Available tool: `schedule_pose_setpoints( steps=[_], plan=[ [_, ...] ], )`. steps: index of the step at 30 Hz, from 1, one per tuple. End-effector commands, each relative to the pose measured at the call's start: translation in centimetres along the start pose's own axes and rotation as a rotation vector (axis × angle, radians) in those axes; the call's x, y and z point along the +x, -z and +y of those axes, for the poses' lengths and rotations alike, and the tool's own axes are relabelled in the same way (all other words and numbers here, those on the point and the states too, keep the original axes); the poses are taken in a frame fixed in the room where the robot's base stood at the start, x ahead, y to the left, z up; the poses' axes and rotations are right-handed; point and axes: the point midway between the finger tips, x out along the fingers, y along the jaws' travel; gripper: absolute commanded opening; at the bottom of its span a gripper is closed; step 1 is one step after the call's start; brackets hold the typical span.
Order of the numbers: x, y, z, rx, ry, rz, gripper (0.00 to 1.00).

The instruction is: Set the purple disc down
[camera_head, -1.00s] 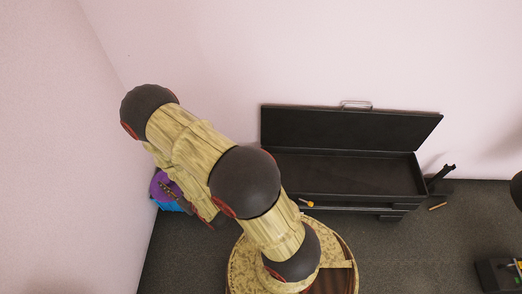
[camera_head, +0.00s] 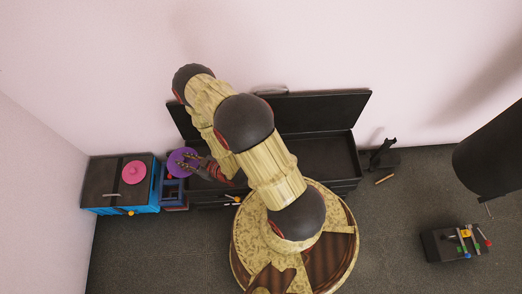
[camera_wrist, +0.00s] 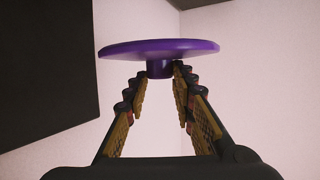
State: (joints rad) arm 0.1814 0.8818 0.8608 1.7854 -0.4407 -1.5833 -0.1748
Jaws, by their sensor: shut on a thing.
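The purple disc (camera_head: 183,161) is in my gripper (camera_head: 197,165) in the head view, above or near a small blue unit (camera_head: 173,188). In the wrist view the purple disc (camera_wrist: 158,47) shows as a wide round plate with a short stem below. My gripper (camera_wrist: 160,75) has its two fingertips shut on that stem. The disc looks clear of any surface in the wrist view. How high it is above the unit in the head view I cannot tell.
A blue cabinet (camera_head: 140,206) with a dark top holds a pink disc (camera_head: 134,172), left of the unit. A long black open chest (camera_head: 328,158) stands along the wall. A dark box with colourful tools (camera_head: 455,243) is on the floor at right. Open floor lies in front.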

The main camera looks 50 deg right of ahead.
Motion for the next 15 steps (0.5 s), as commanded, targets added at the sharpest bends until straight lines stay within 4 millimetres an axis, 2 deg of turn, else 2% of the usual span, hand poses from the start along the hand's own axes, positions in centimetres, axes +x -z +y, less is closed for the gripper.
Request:
schedule_pose_setpoints(
  steps=[1, 6, 9, 15],
  plan=[
    [0.1, -2.1, -0.3, -0.004, 0.027, -0.003, 0.0],
    [0.2, -7.2, -1.8, -0.033, 0.124, 0.011, 0.0],
    [0.0, -9.3, -2.7, -0.047, 0.166, 0.02, 0.0],
    [-0.4, -11.4, -3.7, -0.062, 0.212, 0.034, 0.0]
  ],
)
